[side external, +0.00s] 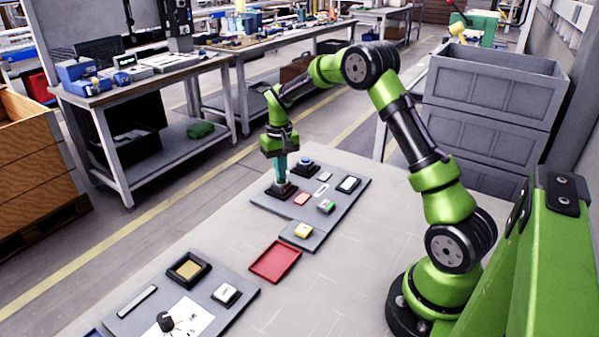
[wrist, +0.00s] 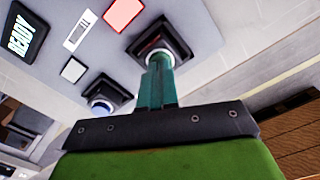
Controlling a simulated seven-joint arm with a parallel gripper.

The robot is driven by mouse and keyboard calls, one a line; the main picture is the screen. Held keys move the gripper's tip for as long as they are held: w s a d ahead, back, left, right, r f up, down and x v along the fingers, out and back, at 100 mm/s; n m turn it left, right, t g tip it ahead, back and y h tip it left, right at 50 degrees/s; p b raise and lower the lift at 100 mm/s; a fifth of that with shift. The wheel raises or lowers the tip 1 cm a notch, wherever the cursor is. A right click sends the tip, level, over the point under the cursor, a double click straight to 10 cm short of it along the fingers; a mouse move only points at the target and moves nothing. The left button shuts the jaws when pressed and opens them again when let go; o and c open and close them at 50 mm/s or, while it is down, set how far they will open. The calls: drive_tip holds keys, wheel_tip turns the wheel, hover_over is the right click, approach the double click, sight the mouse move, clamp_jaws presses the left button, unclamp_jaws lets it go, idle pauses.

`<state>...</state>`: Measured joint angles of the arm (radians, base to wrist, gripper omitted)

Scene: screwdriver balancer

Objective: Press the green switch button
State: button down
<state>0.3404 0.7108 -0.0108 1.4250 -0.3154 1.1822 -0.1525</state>
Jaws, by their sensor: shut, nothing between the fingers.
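The green switch button (side external: 325,206) is a small green-topped switch on the grey panel (side external: 262,200) in the side view. It is not visible in the wrist view. My gripper (side external: 281,181) points down with its teal fingers shut and empty. It is over a black button housing (side external: 283,192) at the panel's left edge, to the left of the green switch and apart from it. In the wrist view the fingertips (wrist: 158,58) are at this black housing (wrist: 172,35), hiding most of its reddish button. Whether they touch it I cannot tell.
A blue button (side external: 306,161) stands behind the gripper; it also shows in the wrist view (wrist: 101,107). The panel also bears a red square (side external: 303,198) and a READY display (side external: 348,184).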

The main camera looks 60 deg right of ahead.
drive_tip(key=shift+r, duration=3.2)
drive_tip(key=shift+r, duration=0.1)
wheel_tip(320, 180, up, 6)
drive_tip(key=shift+f, duration=0.1)
drive_tip(key=s+a+r+n+t+y, duration=0.1)
drive_tip(key=s+a+r+t, duration=0.2)
drive_tip(key=s+a, duration=0.7)
drive_tip(key=s+a+r+n+t+y, duration=0.1)
drive_tip(key=s+a+r+t, duration=0.2)
drive_tip(key=s+a, duration=0.7)
drive_tip(key=s+t, duration=0.1)
drive_tip(key=s, duration=0.2)
drive_tip(key=shift+s+a, duration=0.15)
drive_tip(key=shift+s, duration=0.05)
